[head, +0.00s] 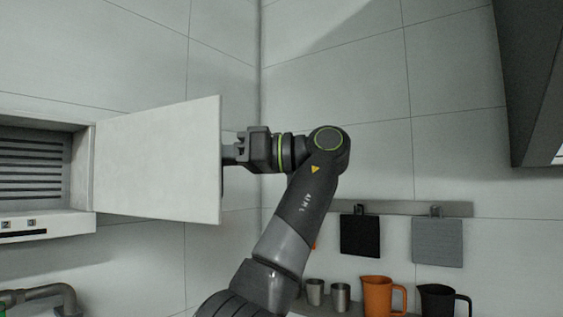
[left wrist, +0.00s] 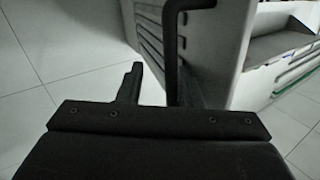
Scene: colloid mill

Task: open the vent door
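The white vent door (head: 157,163) stands swung well open to the right of the wall box, its plain inner face towards me in the head view. My left gripper (head: 230,154) is at the door's free edge, on its outer side. In the left wrist view the door's slatted outer face (left wrist: 150,40) carries a dark bar handle (left wrist: 171,50). The handle reaches down between the fingers of my left gripper (left wrist: 157,85), close to the right finger, with a gap to the left finger. The fingers look open. Whether they touch the bar is unclear. My right gripper is out of view.
The vent box (head: 45,224) with dark slats inside is at the left. Below right, a dark board (head: 360,236) and a grey board (head: 437,242) hang from a rail, above metal cups, an orange jug (head: 382,296) and a black jug (head: 440,301). A dark hood is at the upper right.

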